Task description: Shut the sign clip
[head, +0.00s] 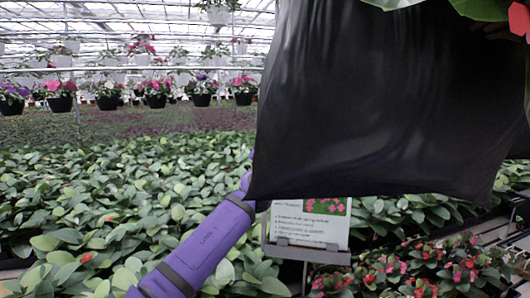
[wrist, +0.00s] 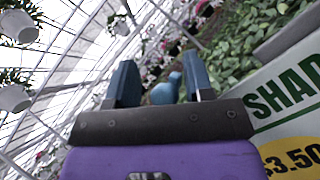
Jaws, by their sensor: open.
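A white sign card (head: 312,215) with text and a picture of pink flowers stands in a grey holder (head: 306,252) on a post in the head view. I cannot tell whether this holder is the sign clip or whether it is open. My gripper (wrist: 160,62) is open in the wrist view. A blue rounded thing (wrist: 165,92) shows between its fingers; I cannot tell what it is or whether it is touched. My purple arm rises beside the sign in the head view, and its end is hidden behind a large black pot (head: 385,100).
A larger sign (wrist: 290,115) reading "SHAD" and "3.50" is close on the right in the wrist view. Green plants (head: 100,205) fill the floor beds. Hanging flower pots (head: 155,98) line the back. Red-flowered plants (head: 420,272) sit at lower right.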

